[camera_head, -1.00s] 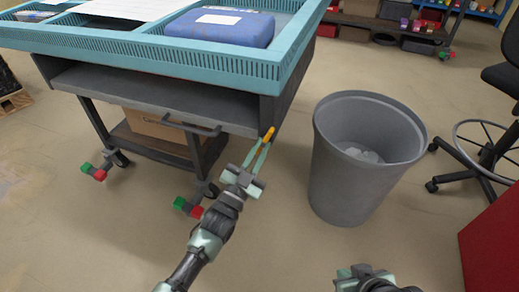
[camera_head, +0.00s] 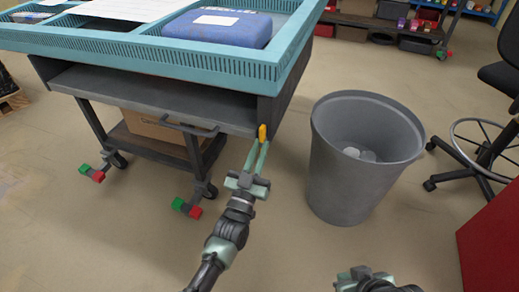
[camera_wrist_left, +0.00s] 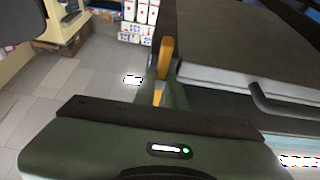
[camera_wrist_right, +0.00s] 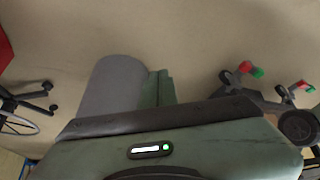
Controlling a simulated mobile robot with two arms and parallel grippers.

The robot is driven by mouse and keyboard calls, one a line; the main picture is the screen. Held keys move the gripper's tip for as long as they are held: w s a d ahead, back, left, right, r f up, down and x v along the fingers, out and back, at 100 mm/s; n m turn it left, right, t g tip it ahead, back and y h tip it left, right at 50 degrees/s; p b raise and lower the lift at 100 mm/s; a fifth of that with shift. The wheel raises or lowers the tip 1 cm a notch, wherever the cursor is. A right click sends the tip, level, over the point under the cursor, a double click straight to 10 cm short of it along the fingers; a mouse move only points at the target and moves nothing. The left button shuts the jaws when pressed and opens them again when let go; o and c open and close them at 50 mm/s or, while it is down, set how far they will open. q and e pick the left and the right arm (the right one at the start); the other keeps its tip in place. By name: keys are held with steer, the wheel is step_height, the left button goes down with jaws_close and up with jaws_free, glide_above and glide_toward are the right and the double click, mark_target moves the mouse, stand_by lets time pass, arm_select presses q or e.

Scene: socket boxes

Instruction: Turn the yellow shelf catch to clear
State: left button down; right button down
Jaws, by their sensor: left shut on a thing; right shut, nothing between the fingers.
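The yellow shelf catch (camera_head: 262,132) is at the right front corner of the grey shelf under the blue-green tray top. It stands nearly upright. It also shows in the left wrist view (camera_wrist_left: 167,48), beside the shelf edge. My left gripper (camera_head: 258,145) reaches up to it and its fingers are shut on it; the fingertips partly hide its lower part. My right gripper (camera_head: 364,272) is low at the bottom edge of the head view, far from the catch. In the right wrist view its fingers (camera_wrist_right: 158,88) are together and empty.
The wheeled cart's tray rim (camera_head: 150,52) carries a blue case (camera_head: 222,27). A dark handle bar (camera_head: 185,128) sticks out from the shelf front. A grey bin (camera_head: 362,165) stands just right of the catch. A red cabinet (camera_head: 490,240) is at far right. Floor in front is clear.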

arm_select(q)
steer(key=shift+f, duration=0.1)
steer(key=c, duration=1.5)
jaws_free()
arm_select(e)
steer(key=shift+s, duration=0.1)
arm_select(q)
steer(key=shift+o, duration=0.2)
